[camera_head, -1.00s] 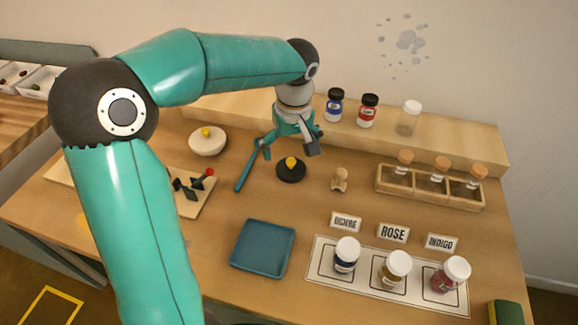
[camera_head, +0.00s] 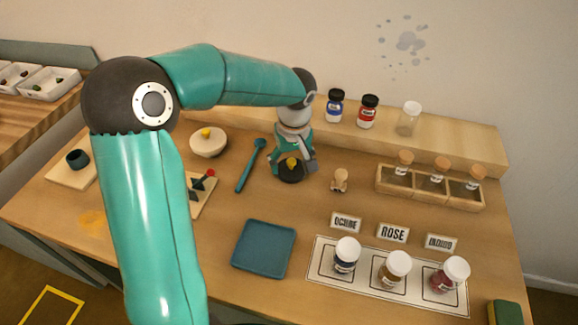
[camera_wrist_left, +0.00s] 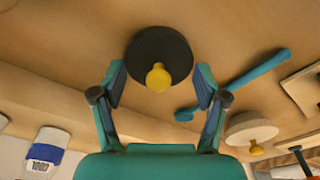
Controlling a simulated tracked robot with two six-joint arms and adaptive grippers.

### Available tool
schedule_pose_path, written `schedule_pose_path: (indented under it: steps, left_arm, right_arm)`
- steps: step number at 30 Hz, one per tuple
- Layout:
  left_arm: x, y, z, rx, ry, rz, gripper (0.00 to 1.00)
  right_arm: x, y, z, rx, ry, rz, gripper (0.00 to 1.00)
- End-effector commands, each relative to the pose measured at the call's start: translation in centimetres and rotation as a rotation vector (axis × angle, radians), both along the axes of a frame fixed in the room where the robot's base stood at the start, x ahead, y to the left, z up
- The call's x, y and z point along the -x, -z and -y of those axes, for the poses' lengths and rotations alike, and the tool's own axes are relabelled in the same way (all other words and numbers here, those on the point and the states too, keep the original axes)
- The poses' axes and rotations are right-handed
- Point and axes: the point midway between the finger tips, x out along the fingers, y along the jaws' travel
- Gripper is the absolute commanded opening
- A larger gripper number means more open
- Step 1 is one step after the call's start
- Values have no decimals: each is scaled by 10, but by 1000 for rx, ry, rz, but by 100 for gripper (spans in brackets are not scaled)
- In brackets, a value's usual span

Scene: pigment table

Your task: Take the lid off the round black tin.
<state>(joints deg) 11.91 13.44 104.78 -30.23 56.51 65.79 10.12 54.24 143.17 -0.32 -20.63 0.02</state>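The round black tin (camera_head: 291,175) stands on the table, its dark lid topped by a yellow knob (camera_head: 292,163). In the left wrist view the black lid (camera_wrist_left: 152,45) fills the upper middle and its yellow knob (camera_wrist_left: 158,78) points toward the camera. My left gripper (camera_head: 293,168) is right above the tin. In the left wrist view its two fingers (camera_wrist_left: 160,85) are spread open on either side of the knob, with gaps to it. Nothing is held. My right gripper is not in view.
A blue spoon (camera_head: 250,165) lies left of the tin and a cream pot with a yellow knob (camera_head: 208,143) stands further left. A wooden peg-like piece (camera_head: 339,180) stands close on the right. A blue tray (camera_head: 263,248) lies in front, with bare table between.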

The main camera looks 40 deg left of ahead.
Motion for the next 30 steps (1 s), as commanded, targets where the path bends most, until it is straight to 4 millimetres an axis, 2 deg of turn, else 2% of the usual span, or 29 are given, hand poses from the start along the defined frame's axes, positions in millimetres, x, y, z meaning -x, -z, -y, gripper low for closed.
schedule_pose_path:
  steps: [1,11,14,30]
  left_arm:
    - [0,0,0,0,0,0,58]
    - [1,1,0,1,-1,-2,4]
    - [1,2,0,3,-1,-4,0]
    - [3,3,0,3,-2,-13,0]
  right_arm:
    - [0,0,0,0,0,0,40]
    - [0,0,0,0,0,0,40]
    - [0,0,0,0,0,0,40]
    - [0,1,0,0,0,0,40]
